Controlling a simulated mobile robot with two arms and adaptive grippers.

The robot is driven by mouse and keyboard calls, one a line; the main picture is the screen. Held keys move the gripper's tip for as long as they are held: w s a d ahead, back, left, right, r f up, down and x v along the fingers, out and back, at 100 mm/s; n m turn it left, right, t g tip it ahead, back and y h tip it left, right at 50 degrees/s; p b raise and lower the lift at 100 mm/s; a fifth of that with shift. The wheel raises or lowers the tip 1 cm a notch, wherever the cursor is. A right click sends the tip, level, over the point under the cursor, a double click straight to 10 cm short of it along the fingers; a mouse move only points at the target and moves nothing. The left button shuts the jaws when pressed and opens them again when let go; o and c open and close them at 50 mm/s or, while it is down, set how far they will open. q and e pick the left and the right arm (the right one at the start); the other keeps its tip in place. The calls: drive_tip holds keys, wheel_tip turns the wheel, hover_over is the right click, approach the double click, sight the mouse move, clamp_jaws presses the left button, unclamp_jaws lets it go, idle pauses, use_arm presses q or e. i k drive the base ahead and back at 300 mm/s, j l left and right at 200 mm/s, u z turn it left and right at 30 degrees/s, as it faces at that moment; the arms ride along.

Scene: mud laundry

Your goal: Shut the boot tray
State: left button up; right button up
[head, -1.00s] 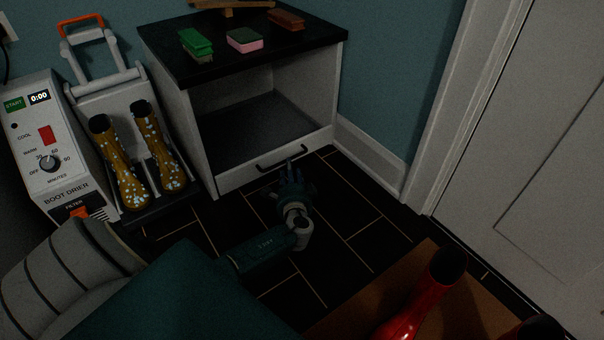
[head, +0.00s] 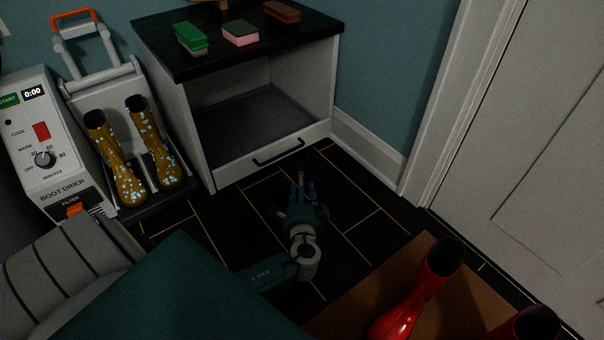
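The boot tray (head: 236,171) is the low white drawer front with a black bar handle (head: 277,152) at the bottom of the open-fronted cabinet (head: 204,135). Its front looks flush with the cabinet's side panels, with no gap that I can make out. My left gripper (head: 305,184) is over the dark floor in front of the tray, pointing toward it. It stands apart from the handle and shows nothing held. Its blue fingers are dark and close together, so their opening is unclear. My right gripper is not in view.
A boot drier (head: 42,130) and yellow spotted boots (head: 121,175) stand left of the cabinet. Brushes and a pink-green sponge (head: 240,34) lie on its black top. Red boots (head: 419,290) are on a brown mat (head: 345,312) at front right. A white door (head: 545,150) is at right.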

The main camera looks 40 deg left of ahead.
sight(240, 135)
drive_tip(key=k+j+z, duration=0.15)
drive_tip(key=j, duration=0.15)
drive_tip(key=j+z, duration=0.1)
drive_tip(key=j, duration=0.2)
drive_tip(key=k+j+z, duration=0.15)
drive_tip(key=j, duration=0.15)
drive_tip(key=i+j, duration=0.15)
drive_tip(key=j, duration=0.2)
drive_tip(key=i+j, duration=0.15)
drive_tip(key=j, duration=0.2)
